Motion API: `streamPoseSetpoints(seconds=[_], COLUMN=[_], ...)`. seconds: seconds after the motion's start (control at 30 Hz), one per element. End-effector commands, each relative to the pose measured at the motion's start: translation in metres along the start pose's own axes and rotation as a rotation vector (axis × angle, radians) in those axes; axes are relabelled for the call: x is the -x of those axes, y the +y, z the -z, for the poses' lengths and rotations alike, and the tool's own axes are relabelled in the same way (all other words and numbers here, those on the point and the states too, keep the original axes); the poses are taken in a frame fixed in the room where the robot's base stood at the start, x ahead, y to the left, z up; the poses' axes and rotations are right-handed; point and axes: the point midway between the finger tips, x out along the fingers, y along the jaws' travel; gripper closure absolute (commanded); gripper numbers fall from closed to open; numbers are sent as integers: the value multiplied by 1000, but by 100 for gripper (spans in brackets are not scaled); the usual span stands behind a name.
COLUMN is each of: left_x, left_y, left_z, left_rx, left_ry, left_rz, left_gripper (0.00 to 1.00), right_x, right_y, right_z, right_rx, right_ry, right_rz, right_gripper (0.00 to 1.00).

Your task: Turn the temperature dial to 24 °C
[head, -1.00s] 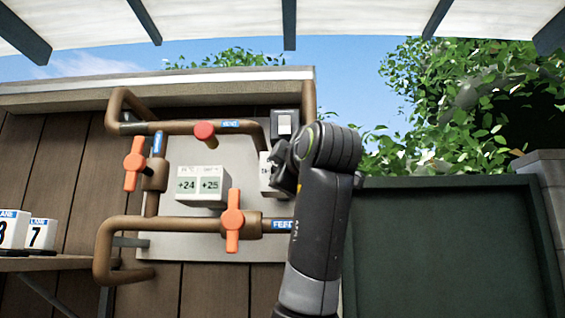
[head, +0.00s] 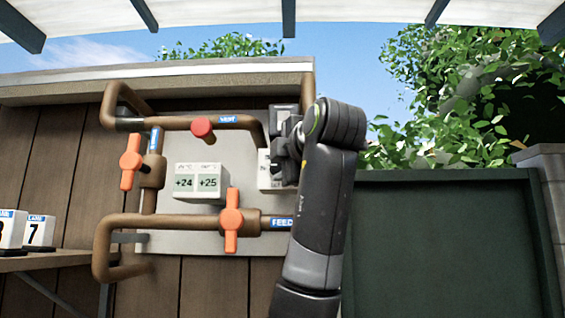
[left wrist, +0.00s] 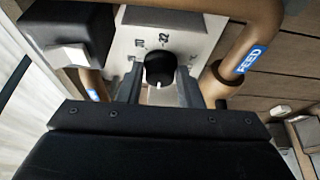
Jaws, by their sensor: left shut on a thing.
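The temperature dial (left wrist: 160,68) is a black round knob on a pale panel in the left wrist view. Printed marks surround it, and a white line on the knob points towards the bottom of that picture. My left gripper (left wrist: 159,80) is shut on the dial, one finger on each side. In the head view my left gripper (head: 281,150) is at the right edge of the board and hides the dial. A white display box (head: 201,183) reads +24 on the left and +25 on the right. My right gripper is not in view.
Brown pipes frame the board, with orange handles (head: 231,220) and a red knob (head: 202,127). A FEED pipe (left wrist: 238,60) runs close beside the gripper. A dark switch box (left wrist: 70,40) is on the other side. Numbered blocks (head: 39,231) stand on a shelf at left.

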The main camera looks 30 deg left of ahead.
Motion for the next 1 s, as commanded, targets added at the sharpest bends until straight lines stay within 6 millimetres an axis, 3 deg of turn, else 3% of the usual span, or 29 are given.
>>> streamPoseSetpoints(seconds=[0.27, 0.3, 0.43, 0.77, 1.0], left_x=[0, 0, 0, 3, 42], left_y=[0, 0, 0, -1, -4], left_z=[0, 0, 0, 0, -1], left_rx=[2, 1, 1, 0, 1], left_ry=[1, 1, 1, 0, -5], left_rz=[-1, -1, -1, -1, -3], left_gripper=[90, 62, 46, 46, 46], right_x=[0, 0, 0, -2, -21], right_y=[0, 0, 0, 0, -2], right_z=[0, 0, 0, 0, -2], right_rx=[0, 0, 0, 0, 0], right_ry=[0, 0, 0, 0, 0], right_rz=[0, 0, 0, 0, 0], right_gripper=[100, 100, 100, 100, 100])
